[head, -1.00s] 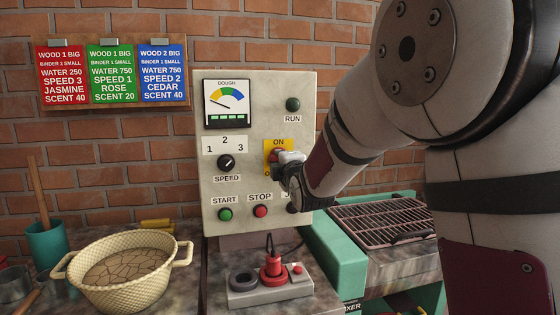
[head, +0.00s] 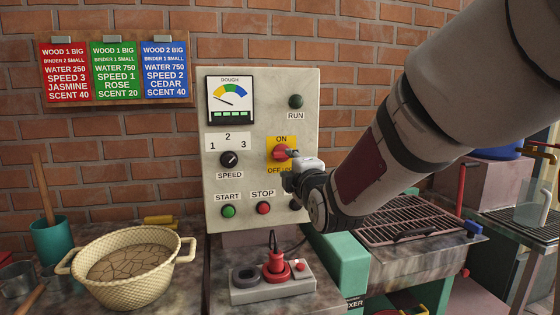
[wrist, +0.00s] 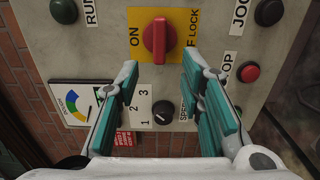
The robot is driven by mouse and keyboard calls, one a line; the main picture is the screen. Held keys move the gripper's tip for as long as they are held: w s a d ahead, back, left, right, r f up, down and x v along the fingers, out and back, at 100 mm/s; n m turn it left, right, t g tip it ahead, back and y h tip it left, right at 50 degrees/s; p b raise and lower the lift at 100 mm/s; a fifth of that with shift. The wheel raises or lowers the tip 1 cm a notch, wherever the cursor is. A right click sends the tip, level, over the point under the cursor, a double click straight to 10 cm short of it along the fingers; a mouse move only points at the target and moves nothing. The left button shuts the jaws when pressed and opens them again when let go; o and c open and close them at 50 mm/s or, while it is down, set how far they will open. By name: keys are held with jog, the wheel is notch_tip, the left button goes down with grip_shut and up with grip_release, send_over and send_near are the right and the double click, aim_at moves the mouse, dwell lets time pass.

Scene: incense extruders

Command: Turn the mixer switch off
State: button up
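The mixer switch (head: 281,153) is a red rotary knob on a yellow plate, with ON above it and OFF LOCK below it. Its grip bar lies roughly level in the head view, between the two labels. In the wrist view the switch (wrist: 157,38) is straight ahead, its bar upright, with ON at left and the partly covered OFF LOCK at right. My gripper (wrist: 160,66) is open and empty, its teal-padded fingers on either side below the knob and apart from it. In the head view my gripper (head: 303,172) is just right of the knob and partly covers the lower label.
The control panel (head: 215,175) also carries a speed knob (head: 229,159), a green start button (head: 228,211), a red stop button (head: 263,208) and a dough meter (head: 230,98). A woven pot (head: 130,285) is at left, a metal grate (head: 410,215) at right.

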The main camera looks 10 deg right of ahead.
jog(key=s, duration=0.3)
jog(key=shift+s, duration=0.2)
jog(key=s+f+m+g, duration=0.4)
jog(key=s+m+g, duration=0.2)
jog(key=s, duration=0.8)
jog(key=s+f+m+g, duration=0.5)
jog(key=s+m, duration=0.1)
jog(key=s, duration=0.8)
jog(key=s+f+m+g, duration=0.4)
jog(key=s+m+g, duration=0.2)
jog(key=s, duration=0.7)
notch_tip(320, 180, up, 15)
jog(key=d+t+p, duration=0.1)
jog(key=t+p, duration=0.2)
jog(key=p, duration=1.1)
jog(key=shift+s+r+p, duration=0.15)
jog(key=shift+p, duration=0.15)
